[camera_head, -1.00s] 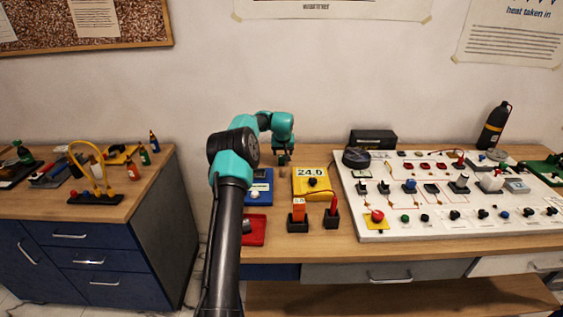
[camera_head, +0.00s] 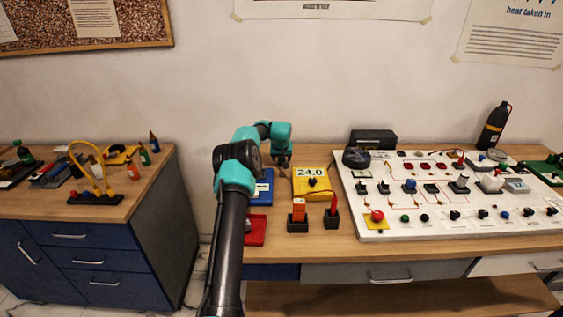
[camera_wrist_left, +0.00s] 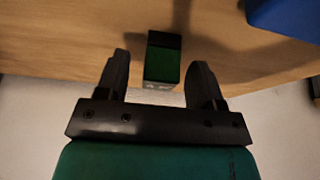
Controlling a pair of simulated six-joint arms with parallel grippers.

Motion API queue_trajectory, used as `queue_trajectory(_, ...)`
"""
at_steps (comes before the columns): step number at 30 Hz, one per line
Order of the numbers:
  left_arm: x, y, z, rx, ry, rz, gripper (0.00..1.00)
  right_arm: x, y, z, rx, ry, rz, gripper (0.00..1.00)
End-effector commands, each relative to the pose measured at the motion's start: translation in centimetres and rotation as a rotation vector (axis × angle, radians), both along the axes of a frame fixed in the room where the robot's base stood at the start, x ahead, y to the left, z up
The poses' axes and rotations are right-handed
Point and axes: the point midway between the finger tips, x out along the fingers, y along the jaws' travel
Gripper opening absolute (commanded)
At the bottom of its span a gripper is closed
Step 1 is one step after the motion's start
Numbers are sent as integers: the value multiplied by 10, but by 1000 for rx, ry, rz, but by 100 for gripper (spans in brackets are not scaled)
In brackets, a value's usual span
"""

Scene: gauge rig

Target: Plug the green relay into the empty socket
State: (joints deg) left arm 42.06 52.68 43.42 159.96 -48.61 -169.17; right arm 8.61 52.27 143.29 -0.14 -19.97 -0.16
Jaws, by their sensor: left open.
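The green relay (camera_wrist_left: 163,62) has a dark top end and stands on the wooden bench in the left wrist view. My left gripper (camera_wrist_left: 161,66) is open, with one finger on each side of the relay in that view; I see no contact. In the head view my left gripper (camera_head: 283,164) is over the back of the bench, and I cannot make out the relay there. The white panel (camera_head: 375,224) at the right carries several dark sockets and plugged parts, one with a blue cap (camera_head: 410,185). Which socket is empty is too small to tell.
A blue unit (camera_head: 262,187) stands beside the gripper; a blue corner (camera_wrist_left: 285,15) shows in the wrist view.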

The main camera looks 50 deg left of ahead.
Motion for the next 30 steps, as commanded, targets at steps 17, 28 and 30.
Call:
queue_trajectory(17, 0, 0, 0, 0, 0, 0, 33, 0, 0, 0, 0, 0, 0, 43)
queue_trajectory(28, 0, 0, 0, 0, 0, 0, 8, 0, 0, 0, 0, 0, 0, 43)
queue_trajectory(30, 0, 0, 0, 0, 0, 0, 8, 0, 0, 0, 0, 0, 0, 43)
